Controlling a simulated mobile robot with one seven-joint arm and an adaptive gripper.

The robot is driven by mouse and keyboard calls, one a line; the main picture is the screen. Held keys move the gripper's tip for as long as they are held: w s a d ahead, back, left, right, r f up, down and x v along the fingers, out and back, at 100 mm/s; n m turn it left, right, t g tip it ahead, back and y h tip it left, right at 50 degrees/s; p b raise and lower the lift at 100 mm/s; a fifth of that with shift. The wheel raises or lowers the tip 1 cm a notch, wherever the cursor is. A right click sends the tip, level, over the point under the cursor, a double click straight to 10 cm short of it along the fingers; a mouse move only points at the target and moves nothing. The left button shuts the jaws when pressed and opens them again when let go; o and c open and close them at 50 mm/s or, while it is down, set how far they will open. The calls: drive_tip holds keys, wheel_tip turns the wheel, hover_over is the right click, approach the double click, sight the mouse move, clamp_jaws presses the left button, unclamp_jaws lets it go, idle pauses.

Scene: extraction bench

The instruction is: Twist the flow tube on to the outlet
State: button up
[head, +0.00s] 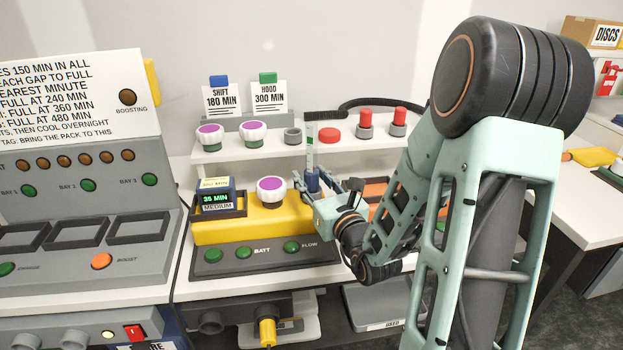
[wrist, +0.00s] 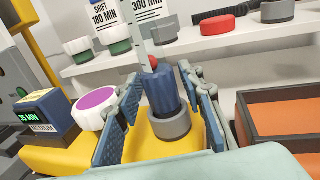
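The flow tube is a clear upright tube with a ribbed blue base (wrist: 162,92). In the head view its clear part (head: 310,148) rises behind my gripper. The blue base stands at the grey ring-shaped outlet (wrist: 170,126) on top of the yellow pump unit (head: 235,228); I cannot tell whether it is seated. My gripper (wrist: 163,75) is open, with one blue-grey finger on each side of the blue base. Small gaps seem to show between the fingers and the base. In the head view my gripper (head: 322,190) partly hides the base and outlet.
A purple-topped white knob (head: 271,189) and a display block reading 35 MIN (head: 215,197) stand left of the outlet. An orange-lined tray (wrist: 285,115) lies to the right. Behind is a white shelf (head: 255,150) with knobs and red-topped pieces.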

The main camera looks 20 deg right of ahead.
sight(314, 142)
drive_tip(key=shift+o, duration=0.6)
drive_tip(key=shift+r, duration=5)
